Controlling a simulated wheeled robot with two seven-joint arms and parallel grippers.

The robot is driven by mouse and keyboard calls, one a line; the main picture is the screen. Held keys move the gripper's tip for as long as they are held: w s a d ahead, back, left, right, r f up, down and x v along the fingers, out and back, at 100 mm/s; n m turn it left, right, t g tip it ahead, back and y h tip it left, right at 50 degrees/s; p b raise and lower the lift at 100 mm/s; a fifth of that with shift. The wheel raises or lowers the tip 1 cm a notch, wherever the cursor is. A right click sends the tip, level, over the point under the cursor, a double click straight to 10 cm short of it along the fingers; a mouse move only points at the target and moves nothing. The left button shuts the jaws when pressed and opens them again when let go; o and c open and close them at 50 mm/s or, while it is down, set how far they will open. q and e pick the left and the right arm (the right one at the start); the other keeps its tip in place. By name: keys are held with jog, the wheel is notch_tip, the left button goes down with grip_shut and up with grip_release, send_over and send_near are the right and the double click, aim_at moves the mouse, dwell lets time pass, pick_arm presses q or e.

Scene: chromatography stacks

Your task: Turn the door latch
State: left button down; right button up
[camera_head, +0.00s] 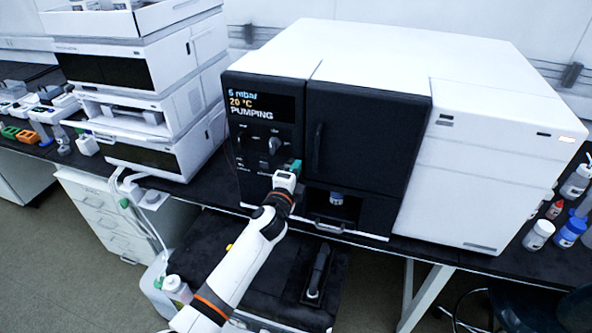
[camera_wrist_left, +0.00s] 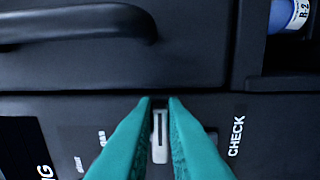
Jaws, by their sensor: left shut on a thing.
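The dark door (camera_head: 372,145) is on the front of a large white instrument and looks closed. Its long black handle (camera_head: 318,150) also shows in the wrist view (camera_wrist_left: 75,22). My left gripper (camera_head: 295,166) is at the control panel, left of the door's lower part. In the wrist view its teal fingers (camera_wrist_left: 160,102) are shut on a slim silver latch (camera_wrist_left: 160,140), one finger on each side. The latch's long side runs up and down in that view. In the head view my gripper hides the latch. My right gripper is not in view.
The panel display (camera_head: 262,105) reads 5 mbar, 20 °C, PUMPING. A grey knob (camera_head: 275,145) is just above my gripper. A blue-labelled vial (camera_head: 337,198) sits in the recess below the door. Stacked modules (camera_head: 145,75) stand left, bottles (camera_head: 570,232) right.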

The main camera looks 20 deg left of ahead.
pick_arm(q)
jog(key=shift+a+f, duration=0.2)
jog(key=shift+f, duration=0.1)
jog(key=c, duration=1.6)
grip_release()
jog(key=shift+o, duration=0.6)
jog(key=shift+a+r, duration=0.1)
jog(key=shift+r, duration=0.05)
jog(key=shift+s, duration=0.1)
jog(key=s+b, duration=0.1)
jog(key=s, duration=1.1)
jog(key=shift+a+b, duration=0.2)
jog(key=shift+b, duration=0.1)
